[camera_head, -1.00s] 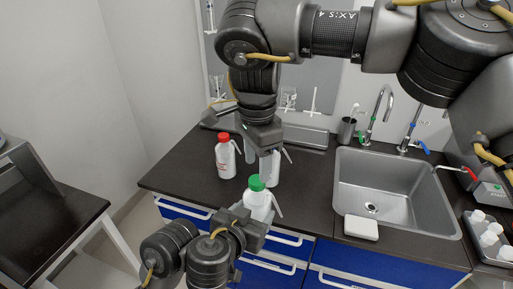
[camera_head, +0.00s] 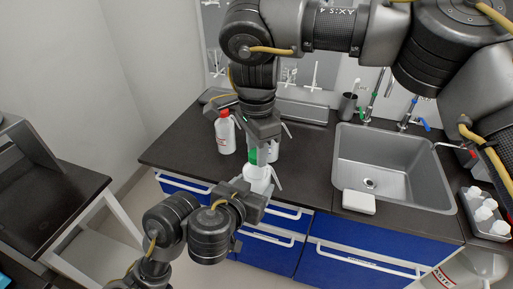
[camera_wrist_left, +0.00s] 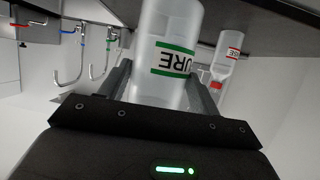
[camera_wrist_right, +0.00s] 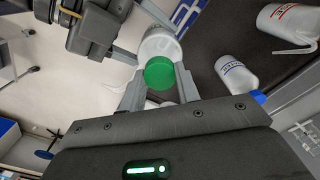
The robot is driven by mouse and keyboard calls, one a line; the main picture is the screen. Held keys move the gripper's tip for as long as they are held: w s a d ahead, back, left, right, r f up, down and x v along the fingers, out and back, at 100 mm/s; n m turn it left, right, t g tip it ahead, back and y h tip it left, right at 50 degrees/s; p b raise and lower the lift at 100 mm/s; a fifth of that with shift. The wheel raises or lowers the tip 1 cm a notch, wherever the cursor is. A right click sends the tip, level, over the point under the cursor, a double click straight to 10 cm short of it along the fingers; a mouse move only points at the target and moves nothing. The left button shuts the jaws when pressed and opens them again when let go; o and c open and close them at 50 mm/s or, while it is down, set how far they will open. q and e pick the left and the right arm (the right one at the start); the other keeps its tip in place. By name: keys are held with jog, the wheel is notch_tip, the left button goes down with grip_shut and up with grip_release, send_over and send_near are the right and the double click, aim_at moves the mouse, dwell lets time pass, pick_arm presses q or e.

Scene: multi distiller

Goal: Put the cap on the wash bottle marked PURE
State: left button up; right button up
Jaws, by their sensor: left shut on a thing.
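The wash bottle marked PURE (camera_wrist_left: 178,40) is white with a green-bordered label; only "URE" shows in the left wrist view. My left gripper (camera_head: 252,188) is shut on this bottle near the counter's front edge. The green cap (camera_wrist_right: 158,72) sits at the bottle's top in the right wrist view; I cannot tell how tightly. It is partly hidden in the head view (camera_head: 253,155). My right gripper (camera_wrist_right: 160,88) is over the bottle from above, its fingers on either side of the green cap. Whether they press on it is unclear.
A red-capped wash bottle (camera_head: 226,137) stands behind and left. A blue-labelled bottle (camera_wrist_right: 237,76) stands close to my right gripper. The sink (camera_head: 385,175) is at right, with a white block (camera_head: 358,202) at its front edge. A tray of small bottles (camera_head: 487,215) is at far right.

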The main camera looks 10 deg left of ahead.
jog(key=shift+c, duration=0.9)
jog(key=m, duration=1.7)
jog(key=shift+m, duration=0.3)
jog(key=m, duration=0.9)
jog(key=shift+a+m, duration=0.1)
jog(key=shift+m, duration=0.3)
jog(key=m, duration=0.9)
jog(key=shift+w+m, duration=0.1)
jog(key=shift+m, duration=0.3)
jog(key=m, duration=0.6)
jog(key=shift+m, duration=0.4)
jog(key=o, duration=1.1)
jog(key=shift+f, duration=0.1)
